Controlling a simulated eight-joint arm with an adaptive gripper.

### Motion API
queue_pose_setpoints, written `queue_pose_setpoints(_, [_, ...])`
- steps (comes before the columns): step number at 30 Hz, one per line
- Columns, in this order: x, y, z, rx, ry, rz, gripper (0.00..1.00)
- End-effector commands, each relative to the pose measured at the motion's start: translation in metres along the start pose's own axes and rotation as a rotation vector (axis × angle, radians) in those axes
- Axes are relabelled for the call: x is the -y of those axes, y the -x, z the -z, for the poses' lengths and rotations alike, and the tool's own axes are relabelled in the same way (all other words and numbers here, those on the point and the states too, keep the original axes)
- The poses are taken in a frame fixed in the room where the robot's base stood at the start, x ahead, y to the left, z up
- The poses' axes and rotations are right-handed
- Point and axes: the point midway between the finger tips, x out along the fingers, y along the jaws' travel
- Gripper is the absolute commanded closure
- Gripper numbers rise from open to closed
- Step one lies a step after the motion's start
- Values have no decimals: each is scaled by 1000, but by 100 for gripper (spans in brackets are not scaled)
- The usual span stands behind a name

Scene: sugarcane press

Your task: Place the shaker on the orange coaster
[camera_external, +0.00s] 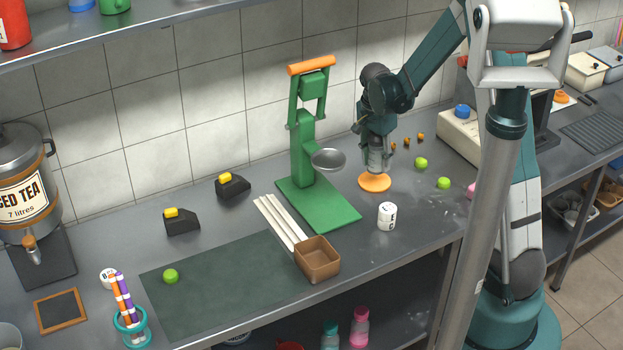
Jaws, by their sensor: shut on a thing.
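The orange coaster (374,184) lies flat on the grey counter, to the right of the green press. My gripper (377,150) points down over it and is shut on the shaker (378,163), a small silvery upright thing. The shaker's lower end is over the back part of the coaster. I cannot tell whether it touches the coaster or hangs just above it. The fingers and the wrist hide the shaker's upper part.
The green press (305,150) with its metal bowl (328,159) stands close on the left. A white lettered jar (387,216) stands in front of the coaster. Limes (421,163) and small orange pieces lie to the right. A brown box (317,259) is front left.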

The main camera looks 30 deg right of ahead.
Motion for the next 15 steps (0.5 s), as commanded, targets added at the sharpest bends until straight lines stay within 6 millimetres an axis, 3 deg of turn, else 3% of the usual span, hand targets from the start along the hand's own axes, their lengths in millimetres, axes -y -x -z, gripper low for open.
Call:
queue_pose_setpoints(8, [0,-2,0,0,0,0,87])
queue_pose_setpoints(15, [0,-23,-3,0,0,0,87])
